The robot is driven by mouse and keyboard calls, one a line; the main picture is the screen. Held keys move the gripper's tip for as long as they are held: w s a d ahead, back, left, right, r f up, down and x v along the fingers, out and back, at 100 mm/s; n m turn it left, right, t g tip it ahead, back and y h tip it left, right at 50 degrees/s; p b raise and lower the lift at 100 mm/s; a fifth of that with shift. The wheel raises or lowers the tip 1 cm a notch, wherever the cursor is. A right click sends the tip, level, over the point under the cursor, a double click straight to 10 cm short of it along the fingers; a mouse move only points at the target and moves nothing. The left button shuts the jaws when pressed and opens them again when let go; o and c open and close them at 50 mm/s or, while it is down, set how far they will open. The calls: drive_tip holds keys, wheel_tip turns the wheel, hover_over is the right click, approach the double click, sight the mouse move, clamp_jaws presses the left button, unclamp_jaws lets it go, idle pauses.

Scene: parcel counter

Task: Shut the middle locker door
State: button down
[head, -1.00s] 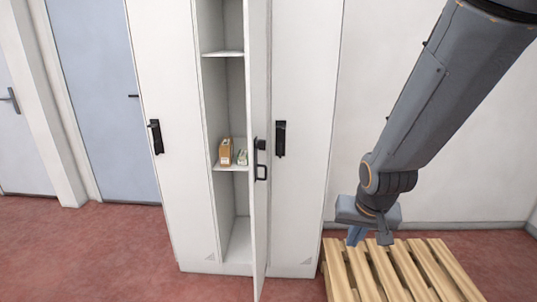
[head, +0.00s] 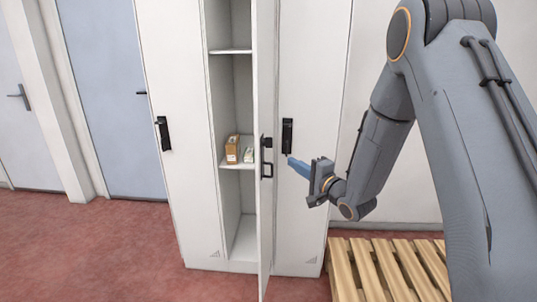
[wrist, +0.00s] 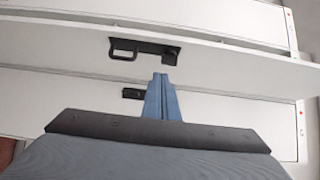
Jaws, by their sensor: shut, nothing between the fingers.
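The middle locker door (head: 265,205) stands wide open, seen nearly edge-on in the head view, with a black handle (head: 267,158) on it. In the wrist view the door (wrist: 215,55) crosses the picture, and its handle (wrist: 143,50) lies just ahead of the fingertips. The middle locker (head: 243,105) is open, with small boxes (head: 233,150) on its shelf. My gripper (head: 290,160) is shut and empty, with blue fingers pointing left. It is to the right of the door, in front of the right locker; contact with the door is not seen. The fingers also show in the wrist view (wrist: 161,80).
The left locker (head: 180,60) and right locker (head: 312,80) are shut. A wooden pallet (head: 375,270) lies on the red floor at lower right, below my arm. A blue door (head: 105,90) is at left. The floor in front of the lockers is clear.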

drive_tip(key=p, duration=0.2)
approach(262, 149)
drive_tip(key=w+d, duration=0.1)
drive_tip(key=w, duration=0.2)
drive_tip(key=a+p, duration=0.1)
drive_tip(key=a, duration=0.1)
drive_tip(key=w+a+p, duration=0.1)
drive_tip(key=a, duration=0.1)
drive_tip(key=shift+w+r, duration=0.1)
drive_tip(key=shift+w, duration=0.05)
drive_tip(key=shift+a, duration=0.1)
